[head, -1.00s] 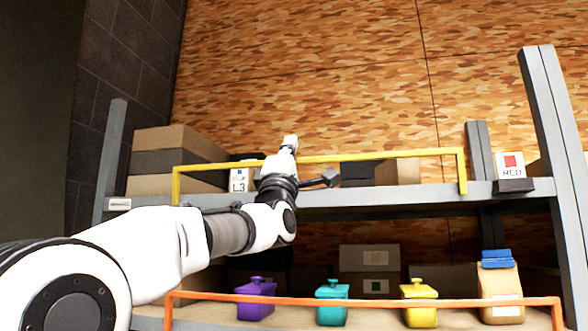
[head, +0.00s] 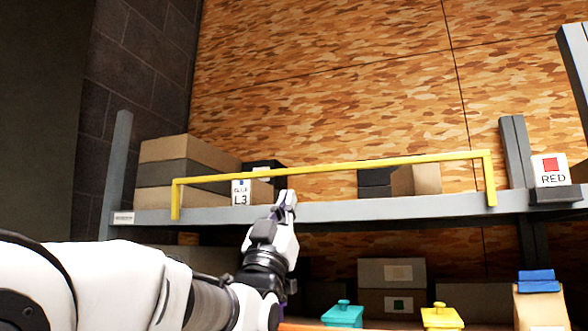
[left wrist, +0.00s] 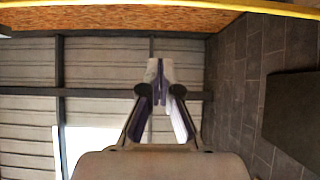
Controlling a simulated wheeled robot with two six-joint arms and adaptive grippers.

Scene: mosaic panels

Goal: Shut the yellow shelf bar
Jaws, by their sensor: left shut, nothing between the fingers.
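The yellow shelf bar (head: 400,163) runs across the front of the upper shelf, with an end arm coming down to the shelf edge at each side. It also shows in the left wrist view as a yellow strip along the top edge (left wrist: 285,9). My left gripper (head: 287,198) is shut and empty, with its fingers pointing up. In the head view its tips are below the bar, over the shelf's front edge, and apart from the bar. The closed fingers show in the left wrist view (left wrist: 158,68). My right gripper is not in view.
The upper shelf (head: 400,209) holds stacked boxes (head: 190,172), a white L3 box (head: 241,192) and a RED box (head: 551,171). On the lower shelf are a teal jar (head: 342,314), a yellow jar (head: 441,317) and a blue-topped bag (head: 540,304). A grey post (head: 575,70) stands right.

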